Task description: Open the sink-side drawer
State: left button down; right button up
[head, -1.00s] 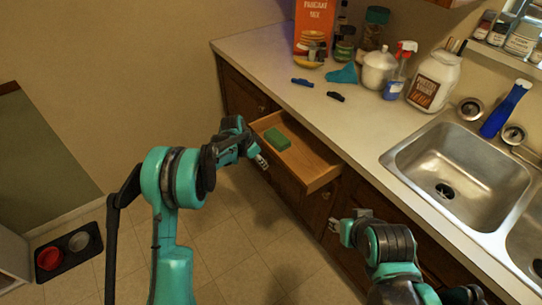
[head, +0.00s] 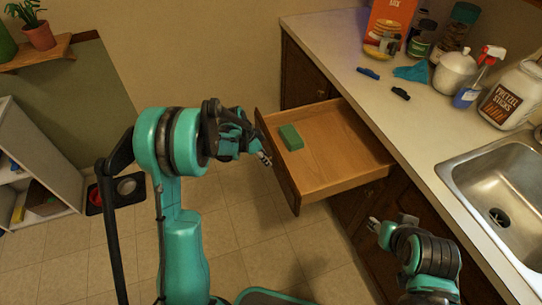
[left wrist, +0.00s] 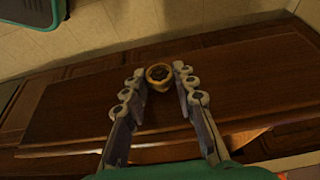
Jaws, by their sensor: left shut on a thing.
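The sink-side drawer (head: 340,140) is a wooden drawer under the counter, and it stands pulled well out. A green sponge-like block (head: 291,137) lies in it near the front. My left gripper (head: 264,157) is at the outer face of the drawer front. In the left wrist view its two fingers (left wrist: 158,80) are closed around the round brass-coloured knob (left wrist: 159,73) on the dark wooden drawer front (left wrist: 80,100). My right gripper (head: 372,225) is low by the cabinet front, right of the drawer; its jaw opening is too small to judge.
The counter (head: 345,50) holds a pancake mix box (head: 390,22), jars, a spray bottle (head: 480,78) and a pretzel jar (head: 512,97). A steel sink (head: 490,180) is at right. A white shelf (head: 50,160) stands at left. Tiled floor (head: 240,235) is clear before the drawer.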

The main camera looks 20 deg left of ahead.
dwell(0.3)
pick_arm(q)
jog(key=c, duration=1.2)
grip_release()
jog(key=v, duration=1.2)
jog(key=shift+d, duration=0.1)
